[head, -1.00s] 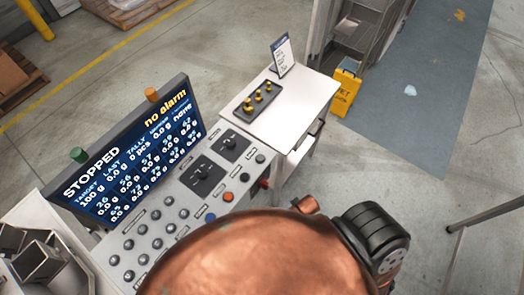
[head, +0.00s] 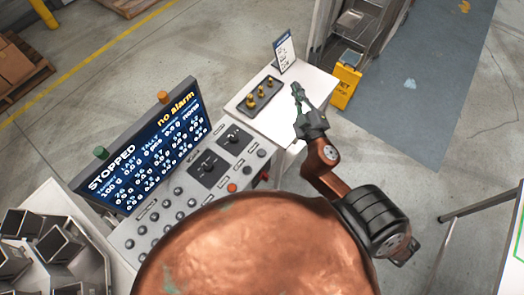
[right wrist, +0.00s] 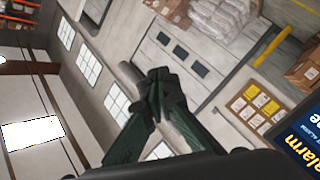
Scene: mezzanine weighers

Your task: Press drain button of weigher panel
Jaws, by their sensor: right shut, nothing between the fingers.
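The weigher panel (head: 156,219) is a grey sloped console with rows of dark round buttons, an orange-red button (head: 232,187) and two black switch plates (head: 208,168). Its screen (head: 145,150) reads STOPPED and no alarm. The button labels are too small to read, so I cannot tell which is drain. My copper-coloured body hides the panel's lower part. My right gripper (head: 298,92) is shut and empty, raised over the white side table, apart from the panel. In the right wrist view its fingers (right wrist: 160,76) meet at the tips. My left gripper is not in view.
A white side table (head: 262,125) holds a dark tray (head: 250,105) with small brass weights and a sign (head: 284,52). Metal hoppers (head: 58,245) stand at the left. A yellow wet-floor sign (head: 345,82) stands beyond the table.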

